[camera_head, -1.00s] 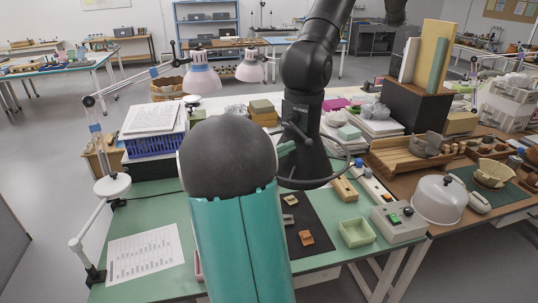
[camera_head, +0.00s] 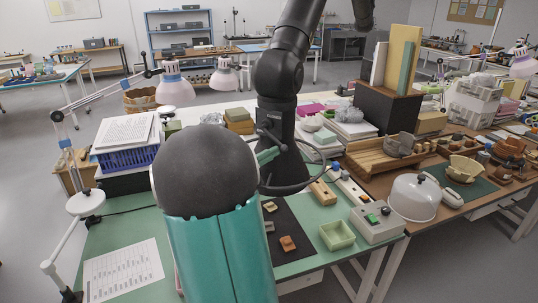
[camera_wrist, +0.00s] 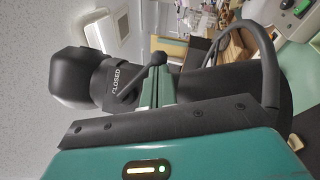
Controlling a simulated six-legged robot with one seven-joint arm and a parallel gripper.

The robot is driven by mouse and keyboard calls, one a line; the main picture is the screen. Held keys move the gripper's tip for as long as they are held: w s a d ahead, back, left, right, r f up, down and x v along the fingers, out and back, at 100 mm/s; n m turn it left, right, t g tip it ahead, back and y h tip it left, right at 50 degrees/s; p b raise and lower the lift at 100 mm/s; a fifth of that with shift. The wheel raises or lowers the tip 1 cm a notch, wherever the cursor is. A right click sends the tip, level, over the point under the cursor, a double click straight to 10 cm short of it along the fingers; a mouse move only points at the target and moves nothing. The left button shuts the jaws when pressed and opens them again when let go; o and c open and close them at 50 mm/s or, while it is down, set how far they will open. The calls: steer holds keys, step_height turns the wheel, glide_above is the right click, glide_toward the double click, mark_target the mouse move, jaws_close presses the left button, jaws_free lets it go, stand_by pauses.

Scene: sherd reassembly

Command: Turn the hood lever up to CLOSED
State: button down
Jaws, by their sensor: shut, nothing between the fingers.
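The black hood (camera_head: 283,165) hangs from a jointed black duct arm over the green bench. In the wrist view the hood (camera_wrist: 80,80) lies sideways, and its collar bears the white word CLOSED (camera_wrist: 116,80). The black lever (camera_wrist: 157,60) has a rounded end and slants across the collar beside that word. My gripper (camera_wrist: 155,86) has green fingers, shut and empty, with their tips close by the lever. Whether they touch it I cannot tell. In the head view my gripper (camera_head: 268,155) shows beside the hood, partly hidden by my dark, round arm joint.
A control box (camera_head: 378,222), a clear dome (camera_head: 415,197) and a pale green tray (camera_head: 337,235) stand to the right. A blue basket (camera_head: 128,158) and lamps (camera_head: 176,88) are left. A printed sheet (camera_head: 125,272) lies in front.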

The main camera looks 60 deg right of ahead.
steer(key=shift+s+r+n+h, duration=0.15)
steer(key=shift+s+n+h, duration=0.05)
steer(key=shift+n+h, duration=0.25)
steer(key=r+n+h, duration=0.1)
steer(key=s+n+t, duration=0.1)
steer(key=n, duration=0.1)
steer(key=s+r+n+h, duration=0.1)
steer(key=n, duration=0.1)
steer(key=shift+r+n+t+h, duration=0.25)
steer(key=shift+r+t+h, duration=0.05)
steer(key=shift+h, duration=0.05)
steer(key=shift+s, duration=0.1)
stand_by(0.5)
steer(key=w+f, duration=0.1)
steer(key=w+a+f, duration=0.1)
steer(key=w+f, duration=0.1)
steer(key=shift+a+f, duration=0.25)
steer(key=v, duration=0.9)
steer(key=shift+s+a, duration=0.2)
